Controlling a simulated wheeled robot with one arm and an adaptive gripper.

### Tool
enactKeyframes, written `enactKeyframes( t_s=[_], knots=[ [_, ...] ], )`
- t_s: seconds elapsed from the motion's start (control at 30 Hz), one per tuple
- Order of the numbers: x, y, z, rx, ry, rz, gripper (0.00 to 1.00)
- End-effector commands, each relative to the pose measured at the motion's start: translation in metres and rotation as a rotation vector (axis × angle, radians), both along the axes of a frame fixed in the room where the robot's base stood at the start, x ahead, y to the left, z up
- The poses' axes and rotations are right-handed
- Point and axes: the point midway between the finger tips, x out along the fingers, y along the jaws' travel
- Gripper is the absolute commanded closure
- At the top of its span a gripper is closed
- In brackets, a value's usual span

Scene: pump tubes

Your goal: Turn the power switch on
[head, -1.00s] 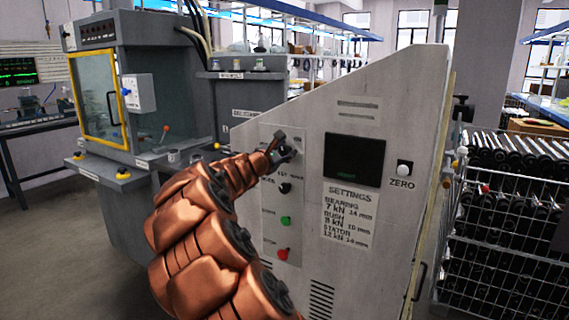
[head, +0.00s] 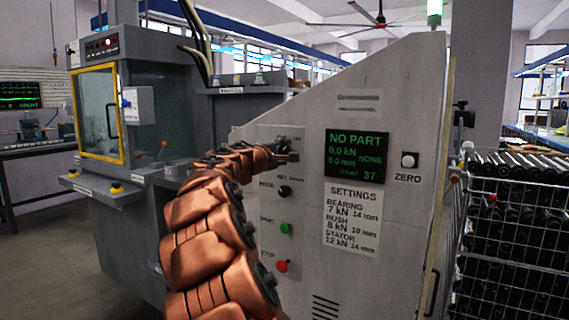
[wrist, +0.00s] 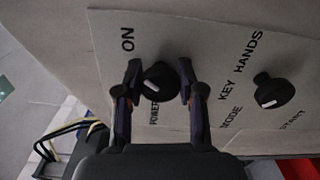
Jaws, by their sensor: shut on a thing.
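The power switch (wrist: 159,80) is a round black knob with a white mark, between the printed words ON and POWER in the wrist view. My gripper (wrist: 158,88) has one finger on each side of the knob and is shut on it. In the head view my gripper (head: 290,150) is at the top of the grey machine's control strip and hides most of the switch. The machine's display (head: 355,154) is lit with green text reading NO PART, 0.0 kN, 0.0 mm.
The black mode knob (head: 284,191) is just below the switch, with a green button (head: 286,228) and a red button (head: 282,266) lower down. A white zero button (head: 409,159) is right of the display. A wire crate of black tubes (head: 515,230) stands at right.

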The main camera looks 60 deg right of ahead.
Motion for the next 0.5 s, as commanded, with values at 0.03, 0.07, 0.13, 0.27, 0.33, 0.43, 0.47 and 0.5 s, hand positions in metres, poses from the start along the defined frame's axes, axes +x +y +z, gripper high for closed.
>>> enactKeyframes(
  t_s=[0.03, 0.07, 0.13, 0.27, 0.33, 0.43, 0.47, 0.5],
  knots=[
    [0.0000, -0.0003, -0.0049, 0.002, -0.028, 0.000, 0.97],
    [0.0000, -0.0004, -0.0050, 0.003, -0.043, 0.001, 0.97],
    [0.0003, -0.0003, -0.0047, 0.004, -0.076, 0.001, 0.97],
    [0.0007, -0.0001, -0.0031, 0.005, -0.120, 0.001, 0.97],
    [0.0007, 0.0001, -0.0025, 0.006, -0.135, 0.001, 0.97],
    [0.0007, 0.0001, -0.0018, 0.008, -0.150, 0.001, 0.97],
    [0.0007, 0.0001, -0.0016, 0.008, -0.153, 0.001, 0.97],
    [0.0007, 0.0001, -0.0014, 0.008, -0.156, 0.001, 0.97]
  ],
)
